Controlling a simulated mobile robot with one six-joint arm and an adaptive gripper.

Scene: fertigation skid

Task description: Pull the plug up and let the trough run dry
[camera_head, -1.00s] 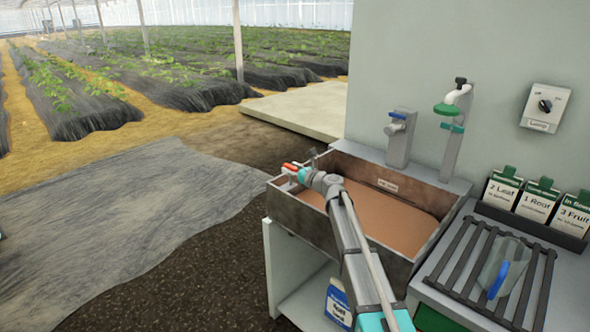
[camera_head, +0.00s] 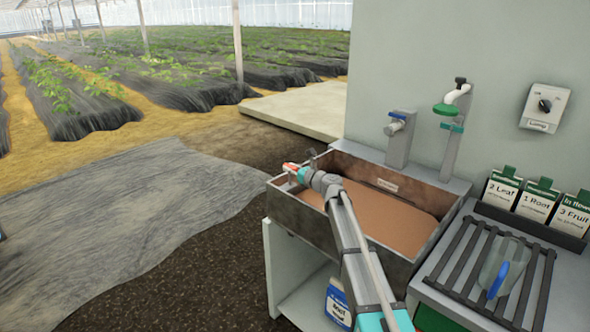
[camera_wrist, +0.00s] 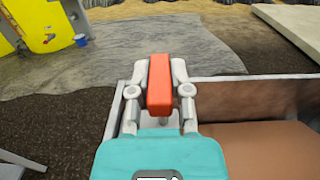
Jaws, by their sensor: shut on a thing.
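The trough (camera_head: 305,222) is a grey-brown basin on a white stand in the camera_head view, with a brown surface (camera_head: 375,212) inside that looks like murky water. My gripper (camera_head: 291,170) is at its far-left corner. In the camera_wrist view my gripper (camera_wrist: 159,88) is shut on a red block-shaped handle (camera_wrist: 159,82), one finger on each side. A short pale stem (camera_wrist: 163,119) shows below the handle, so it looks like the plug's handle. The plug's lower end and the drain are hidden. I cannot tell whether the plug is seated or raised.
A green-headed tap (camera_head: 452,108) and a grey post with a blue lever (camera_head: 398,135) stand behind the trough. To the right are a slatted rack (camera_head: 455,262) with a clear jug (camera_head: 505,268) and several labelled packets (camera_head: 538,200). Open ground lies left.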

